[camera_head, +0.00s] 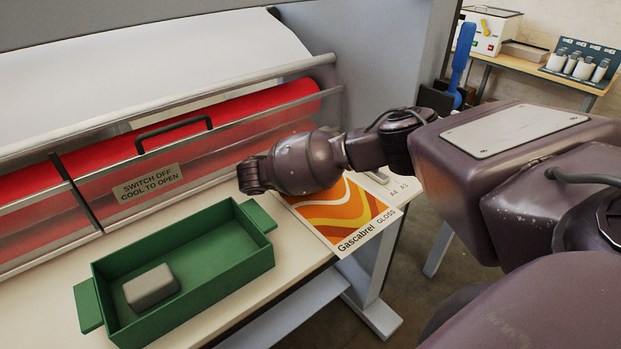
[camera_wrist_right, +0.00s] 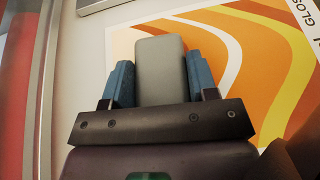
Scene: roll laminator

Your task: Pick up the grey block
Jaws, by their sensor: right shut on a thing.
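A grey block (camera_wrist_right: 160,62) sits between the two blue fingers of my right gripper (camera_wrist_right: 159,76) in the right wrist view. The gripper is shut on it. Behind the block lies the orange and white printed sheet (camera_wrist_right: 265,60); I cannot tell whether the block touches it or the counter. In the head view my right wrist hides this block and the fingers. Another grey block (camera_head: 151,287) lies in the green tray (camera_head: 238,262), near its left end, with no gripper by it. My left gripper is not in view.
The laminator with red rollers (camera_head: 225,110) and a clear guard (camera_head: 100,190) runs behind the counter (camera_head: 222,195). The printed sheet (camera_head: 350,212) overlaps the counter's right front edge. A bench (camera_head: 540,83) with a white box and several jars stands at the back right.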

